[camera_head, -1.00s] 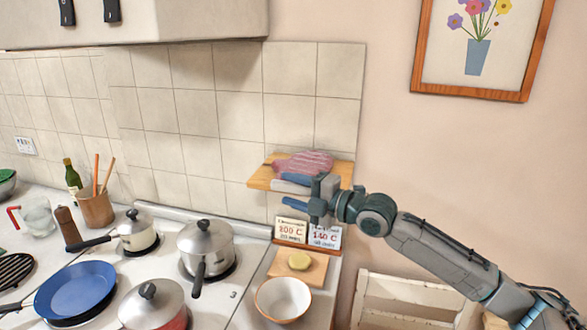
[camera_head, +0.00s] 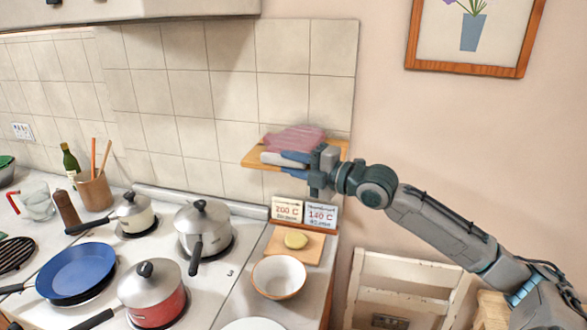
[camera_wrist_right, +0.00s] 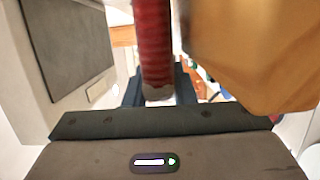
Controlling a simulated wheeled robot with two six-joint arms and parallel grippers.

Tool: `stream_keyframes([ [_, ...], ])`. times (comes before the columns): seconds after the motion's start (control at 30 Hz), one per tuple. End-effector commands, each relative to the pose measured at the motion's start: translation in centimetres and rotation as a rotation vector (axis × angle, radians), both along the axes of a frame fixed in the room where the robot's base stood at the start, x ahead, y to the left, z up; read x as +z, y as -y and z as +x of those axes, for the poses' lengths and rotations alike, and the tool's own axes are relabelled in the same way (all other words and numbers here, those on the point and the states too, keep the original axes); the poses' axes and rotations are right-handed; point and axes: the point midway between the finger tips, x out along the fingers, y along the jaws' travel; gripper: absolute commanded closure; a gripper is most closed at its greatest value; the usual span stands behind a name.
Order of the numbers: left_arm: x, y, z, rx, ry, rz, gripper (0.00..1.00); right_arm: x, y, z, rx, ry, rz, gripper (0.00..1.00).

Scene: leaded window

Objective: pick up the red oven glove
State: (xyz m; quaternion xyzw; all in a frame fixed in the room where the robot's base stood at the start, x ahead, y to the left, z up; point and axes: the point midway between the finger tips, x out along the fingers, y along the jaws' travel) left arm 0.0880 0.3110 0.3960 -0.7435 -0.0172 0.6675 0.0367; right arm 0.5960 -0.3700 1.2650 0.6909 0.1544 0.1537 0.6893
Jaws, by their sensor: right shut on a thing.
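The red oven glove (camera_head: 294,138) looks pinkish red and lies on the small wooden wall shelf (camera_head: 335,151), with a pale end towards my right gripper. My right gripper (camera_head: 288,160) is at the shelf's front edge, shut on the glove near this pale end. In the right wrist view the glove (camera_wrist_right: 155,45) is a red ribbed strip between the fingers, its pale end low between them. The glove's far side is partly hidden. My left gripper is not in view.
Below the shelf stand two temperature cards (camera_head: 320,214), a board with a yellow lump (camera_head: 296,240) and a white bowl (camera_head: 279,276). Pots (camera_head: 204,228) and a blue pan (camera_head: 76,272) are at left. A white chair (camera_head: 405,270) stands below my right arm.

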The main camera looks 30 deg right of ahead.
Motion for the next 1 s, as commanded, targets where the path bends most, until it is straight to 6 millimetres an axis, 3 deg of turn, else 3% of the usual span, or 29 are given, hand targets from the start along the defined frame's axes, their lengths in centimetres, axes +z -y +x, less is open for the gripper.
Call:
stream_keyframes([
  [0.2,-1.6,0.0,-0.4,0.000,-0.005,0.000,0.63,2.2,0.0,0.0,0.000,0.007,-0.003,1.00],
  [0.7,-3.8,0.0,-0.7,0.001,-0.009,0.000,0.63,3.3,-9.8,-4.3,0.005,0.008,0.007,1.00],
  [1.0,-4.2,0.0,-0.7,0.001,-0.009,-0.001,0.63,3.6,-13.3,-5.7,0.002,0.004,0.003,1.00],
])
